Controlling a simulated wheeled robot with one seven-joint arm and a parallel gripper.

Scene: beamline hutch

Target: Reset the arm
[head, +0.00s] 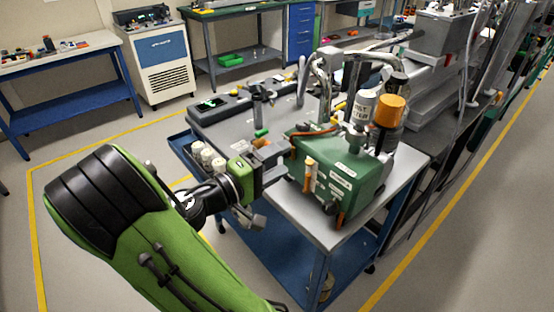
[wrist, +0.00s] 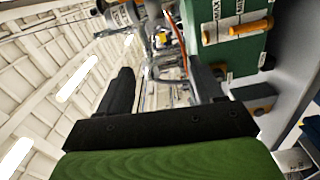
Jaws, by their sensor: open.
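My green and black arm reaches in from the lower left in the head view. My gripper (head: 284,160) is level and points right, close to the left side of a green box (head: 345,182) on a cart. In the wrist view my gripper (wrist: 162,74) shows two dark fingers set wide apart, with no object held between them. The green box (wrist: 240,50) stands at the upper right there, near the right finger. I cannot tell whether that finger touches it.
The cart's grey top (head: 385,190) also carries a white cylinder (head: 361,106), an orange-topped container (head: 388,111) and curved metal pipes. White-capped containers (head: 208,157) sit at its left side, close to my wrist. Beamline equipment lines the right. Open floor (head: 85,180) lies left.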

